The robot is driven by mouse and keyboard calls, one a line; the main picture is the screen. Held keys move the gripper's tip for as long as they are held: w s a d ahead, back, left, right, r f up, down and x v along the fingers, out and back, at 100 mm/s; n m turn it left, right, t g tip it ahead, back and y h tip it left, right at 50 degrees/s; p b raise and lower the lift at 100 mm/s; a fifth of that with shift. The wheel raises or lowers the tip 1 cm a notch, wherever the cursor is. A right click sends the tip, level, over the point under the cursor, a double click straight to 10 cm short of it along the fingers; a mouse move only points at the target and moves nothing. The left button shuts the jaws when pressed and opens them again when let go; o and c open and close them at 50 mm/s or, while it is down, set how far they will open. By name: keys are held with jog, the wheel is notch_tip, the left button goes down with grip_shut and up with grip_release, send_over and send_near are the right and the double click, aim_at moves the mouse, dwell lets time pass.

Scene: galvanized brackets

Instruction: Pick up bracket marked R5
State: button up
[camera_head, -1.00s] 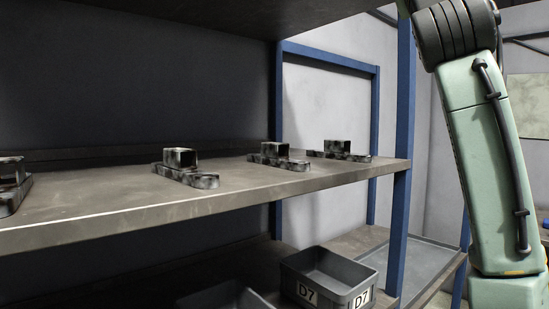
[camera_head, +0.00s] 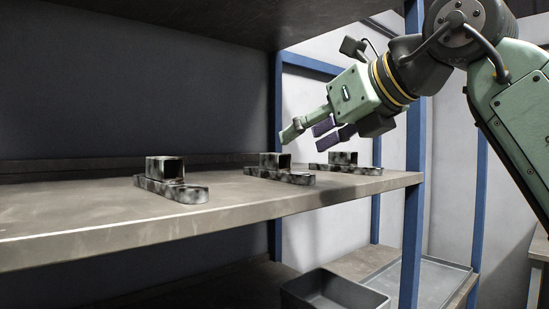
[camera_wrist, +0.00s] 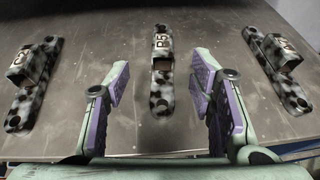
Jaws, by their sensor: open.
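The bracket marked R5 (camera_wrist: 161,78) is mottled black and white, with a raised boxy part bearing the label. It lies at the centre of the wrist view, lengthwise between my fingers in the picture. In the head view it appears to be the middle bracket (camera_head: 278,170) on the shelf, its label not readable there. My gripper (camera_head: 312,133) is open and empty, tilted down above and to the right of that bracket. In the wrist view my gripper (camera_wrist: 160,80) has its fingers spread either side of R5, apart from it.
Similar brackets lie either side: one at left (camera_wrist: 36,78), apparently marked C2, and one at right (camera_wrist: 279,68) with an unclear label. The shelf (camera_head: 90,215) has an upper board above and a blue post (camera_head: 413,190) at right. A grey bin (camera_head: 335,290) sits below.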

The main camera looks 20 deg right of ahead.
aim_at(274, 156)
jog(key=shift+w+f, duration=0.2)
jog(key=shift+w, duration=0.05)
jog(key=p+x, duration=0.1)
jog(key=x, duration=0.3)
jog(key=shift+w+a+f, duration=0.1)
jog(key=shift+w+f, duration=0.05)
jog(key=shift+w, duration=0.15)
jog(key=p+x, duration=0.1)
jog(key=x, duration=0.1)
jog(key=p+x, duration=0.1)
jog(key=x, duration=0.1)
jog(key=shift+w, duration=0.5)
jog(key=shift+w+f, duration=0.15)
jog(key=shift+w, duration=0.1)
jog(key=shift+c, duration=0.5)
grip_shut()
